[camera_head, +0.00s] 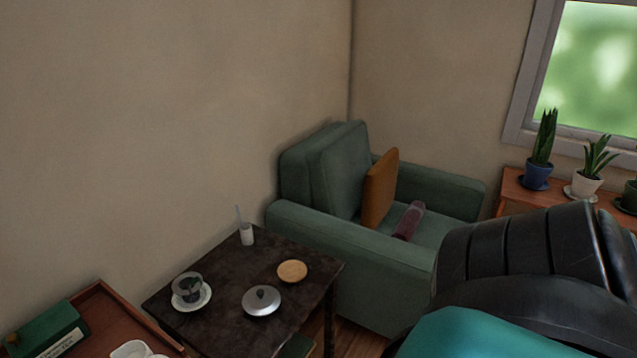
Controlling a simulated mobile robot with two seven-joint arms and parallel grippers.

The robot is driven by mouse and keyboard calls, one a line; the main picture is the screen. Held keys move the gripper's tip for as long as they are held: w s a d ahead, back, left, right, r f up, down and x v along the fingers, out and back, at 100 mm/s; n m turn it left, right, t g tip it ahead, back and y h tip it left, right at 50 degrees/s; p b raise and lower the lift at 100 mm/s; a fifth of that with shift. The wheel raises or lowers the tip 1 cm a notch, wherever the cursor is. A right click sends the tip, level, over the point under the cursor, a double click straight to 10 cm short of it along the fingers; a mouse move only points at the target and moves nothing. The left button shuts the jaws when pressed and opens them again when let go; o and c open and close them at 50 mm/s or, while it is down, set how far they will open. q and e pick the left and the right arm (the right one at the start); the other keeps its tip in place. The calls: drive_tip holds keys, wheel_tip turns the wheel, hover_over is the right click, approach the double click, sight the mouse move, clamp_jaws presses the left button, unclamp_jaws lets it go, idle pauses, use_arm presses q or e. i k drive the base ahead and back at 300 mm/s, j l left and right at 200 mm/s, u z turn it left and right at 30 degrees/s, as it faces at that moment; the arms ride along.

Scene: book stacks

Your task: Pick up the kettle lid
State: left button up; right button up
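The kettle lid (261,301) is a round, silvery-grey disc with a small knob on top. It lies on the dark side table (217,269), near the table's front right edge. No gripper touches it. A large black and teal part, probably one of my arms, fills the lower right of the head view, to the right of the table. Neither gripper's fingers show.
Near the lid are a round tan disc (292,271), a dark cup (187,287) on a white saucer (206,299), and a white holder (247,235). A green armchair (345,248) stands behind, right of the table. A reddish tray (105,312) holds a green box (47,332).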

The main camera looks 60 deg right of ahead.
sight(263, 301)
drive_tip(key=z, duration=1.35)
drive_tip(key=i+l, duration=0.2)
drive_tip(key=l, duration=0.15)
drive_tip(key=i+l+u, duration=0.1)
drive_tip(key=l, duration=0.25)
drive_tip(key=i+l+u, duration=0.1)
drive_tip(key=l, duration=0.25)
drive_tip(key=i, duration=0.1)
